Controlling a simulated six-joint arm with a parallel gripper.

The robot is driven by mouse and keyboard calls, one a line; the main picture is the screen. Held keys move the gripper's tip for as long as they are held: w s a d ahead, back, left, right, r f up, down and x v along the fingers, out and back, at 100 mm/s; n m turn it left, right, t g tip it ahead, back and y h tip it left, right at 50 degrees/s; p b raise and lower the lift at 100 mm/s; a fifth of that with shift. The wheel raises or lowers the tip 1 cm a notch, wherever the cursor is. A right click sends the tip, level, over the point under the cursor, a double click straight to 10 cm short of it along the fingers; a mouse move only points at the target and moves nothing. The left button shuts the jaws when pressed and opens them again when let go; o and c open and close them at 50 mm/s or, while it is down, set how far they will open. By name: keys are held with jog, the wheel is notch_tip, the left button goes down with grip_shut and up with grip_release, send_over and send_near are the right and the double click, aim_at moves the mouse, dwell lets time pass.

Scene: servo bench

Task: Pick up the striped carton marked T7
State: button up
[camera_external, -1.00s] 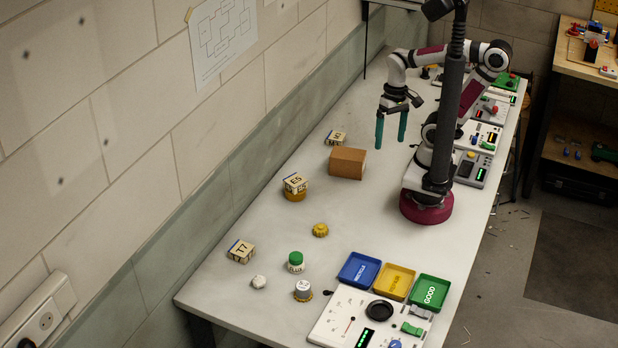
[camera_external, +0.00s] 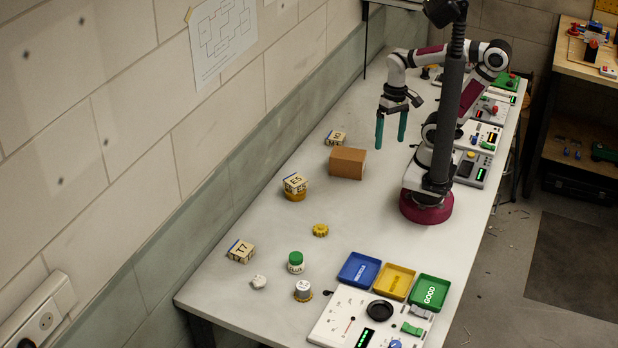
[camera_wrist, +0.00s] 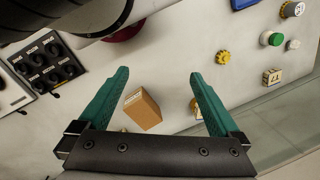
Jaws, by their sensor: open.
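The striped carton marked T7 (camera_external: 241,251) lies on the bench at the left, near the wall-side edge. It also shows in the wrist view at the right (camera_wrist: 272,77). My gripper (camera_external: 391,129) is open and empty, with its teal fingers pointing down above the far part of the bench. It is well away from the T7 carton. In the wrist view the two fingers (camera_wrist: 161,78) are spread wide, with a brown box seen between and below them.
The brown box (camera_external: 348,163) stands near my gripper. An E5 carton (camera_external: 295,183) sits on a yellow round thing. A green-capped jar (camera_external: 296,262), white lump (camera_external: 259,282) and yellow knob (camera_external: 320,230) are near T7. Blue (camera_external: 359,269), yellow (camera_external: 394,281) and green (camera_external: 430,292) trays stand at the front.

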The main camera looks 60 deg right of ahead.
dwell(0.7)
jog(key=m+y, duration=1.2)
jog(key=m, duration=0.1)
send_over(242, 247)
jog(key=d, duration=1.4)
jog(key=shift+t, duration=0.3)
jog(key=f, duration=1.5)
jog(key=shift+s+d+f, duration=0.15)
jog(key=shift+s+f, duration=0.1)
jog(key=shift+s, duration=0.05)
jog(key=x, duration=1)
jog(key=f+x, duration=0.1)
jog(key=x, duration=0.5)
jog(key=shift+w+d+f, duration=0.1)
jog(key=c, duration=1.4)
